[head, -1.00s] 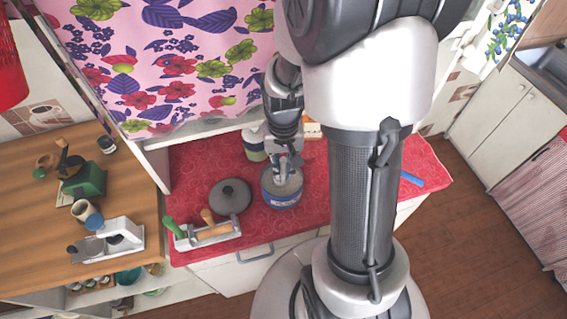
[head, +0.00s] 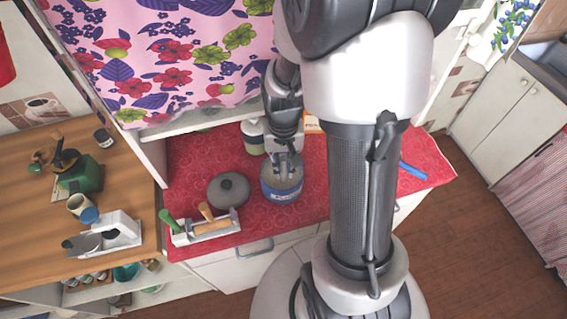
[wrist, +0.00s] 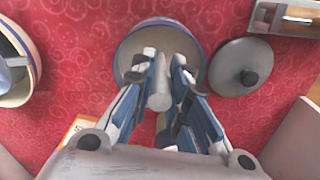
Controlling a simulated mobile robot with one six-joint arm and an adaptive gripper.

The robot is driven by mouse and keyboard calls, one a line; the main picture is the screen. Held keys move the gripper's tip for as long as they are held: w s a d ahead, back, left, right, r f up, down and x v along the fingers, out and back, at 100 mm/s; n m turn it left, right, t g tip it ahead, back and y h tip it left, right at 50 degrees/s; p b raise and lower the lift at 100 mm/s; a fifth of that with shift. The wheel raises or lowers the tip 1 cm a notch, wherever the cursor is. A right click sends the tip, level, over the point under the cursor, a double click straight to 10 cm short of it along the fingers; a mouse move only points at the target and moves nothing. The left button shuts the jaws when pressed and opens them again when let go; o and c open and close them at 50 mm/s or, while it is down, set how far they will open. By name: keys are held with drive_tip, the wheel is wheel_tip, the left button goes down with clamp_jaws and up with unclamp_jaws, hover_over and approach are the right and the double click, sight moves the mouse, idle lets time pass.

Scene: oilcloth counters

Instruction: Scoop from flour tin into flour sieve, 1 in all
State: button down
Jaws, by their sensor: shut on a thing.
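The flour tin (head: 283,195), blue and white with lettering on its side, stands open on the red oilcloth counter in the head view. In the wrist view the tin (wrist: 121,55) lies straight ahead of my gripper. My gripper (wrist: 161,75) is shut on the grey round handle of the scoop (wrist: 160,98), over the tin's mouth; it also shows in the head view (head: 288,158). The scoop's bowl is hidden. At the wrist view's left edge is a cream-rimmed vessel (wrist: 32,78) with something grey inside; I cannot tell whether it is the sieve.
A grey lid (head: 228,189) lies left of the tin, by a holder (head: 180,238) with wooden and green handles. A pale jar (head: 252,138) and an orange and white box (head: 312,124) stand behind. A blue item (head: 412,170) lies at the right. My arm blocks part of the counter.

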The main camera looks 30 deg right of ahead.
wheel_tip(320, 180, up, 9)
drive_tip(key=p, duration=0.7)
drive_tip(key=shift+f, duration=0.2)
drive_tip(key=shift+f, duration=0.1)
idle(0.3)
